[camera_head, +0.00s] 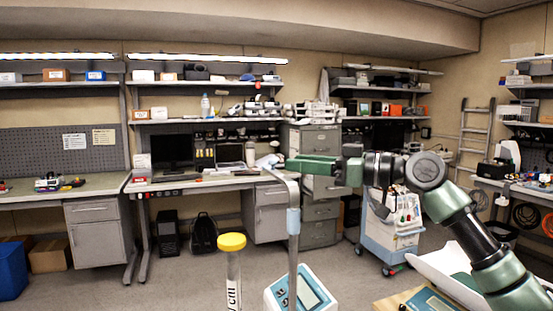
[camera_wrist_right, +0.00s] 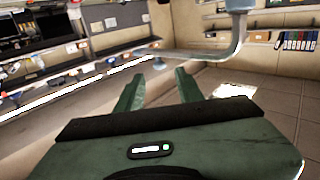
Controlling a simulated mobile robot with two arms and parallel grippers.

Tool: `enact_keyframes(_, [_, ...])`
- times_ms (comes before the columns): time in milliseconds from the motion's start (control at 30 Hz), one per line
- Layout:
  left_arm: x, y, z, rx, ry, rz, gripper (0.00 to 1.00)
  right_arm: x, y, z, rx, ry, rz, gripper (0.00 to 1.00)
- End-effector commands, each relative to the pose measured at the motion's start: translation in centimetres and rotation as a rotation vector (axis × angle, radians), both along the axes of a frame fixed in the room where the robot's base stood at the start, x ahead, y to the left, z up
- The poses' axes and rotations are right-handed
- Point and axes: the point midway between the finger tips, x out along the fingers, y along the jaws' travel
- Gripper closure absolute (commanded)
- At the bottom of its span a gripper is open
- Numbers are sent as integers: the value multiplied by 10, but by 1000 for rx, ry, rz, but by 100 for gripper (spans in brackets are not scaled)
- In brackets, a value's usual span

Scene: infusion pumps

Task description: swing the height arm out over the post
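The height arm (camera_head: 282,178) is a grey bent bar rising from a blue-collared upright on a white and blue device (camera_head: 302,293). Its upper part runs back and left. A post (camera_head: 233,277) with a yellow cap and "cm" lettering stands left of the device. My right gripper (camera_head: 290,165) is level with the top of the height arm. In the right wrist view its green fingers (camera_wrist_right: 158,80) are apart with nothing between them. The height arm (camera_wrist_right: 205,53) crosses just beyond the fingertips there; contact cannot be told. My left gripper is out of view.
A wooden surface with another blue device (camera_head: 430,301) is at the lower right, under my right arm. A blue and white cart (camera_head: 390,225) stands behind. Workbenches and grey drawers (camera_head: 319,205) line the back. Open floor (camera_head: 175,285) lies left of the post.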

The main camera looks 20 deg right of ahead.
Motion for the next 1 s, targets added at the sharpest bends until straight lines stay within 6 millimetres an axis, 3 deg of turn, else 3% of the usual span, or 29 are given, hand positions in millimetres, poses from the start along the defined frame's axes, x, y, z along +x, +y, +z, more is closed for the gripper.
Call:
enact_keyframes(300, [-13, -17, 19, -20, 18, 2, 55, 31, 33, 2, 1, 0, 0, 63])
enact_keyframes(667, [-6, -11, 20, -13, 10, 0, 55, 36, 38, 0, 1, -1, -2, 63])
enact_keyframes(800, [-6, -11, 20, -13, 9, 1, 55, 36, 38, 0, 1, -1, -2, 99])
enact_keyframes(1000, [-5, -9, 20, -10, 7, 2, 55, 36, 37, 0, 1, 0, -3, 100])
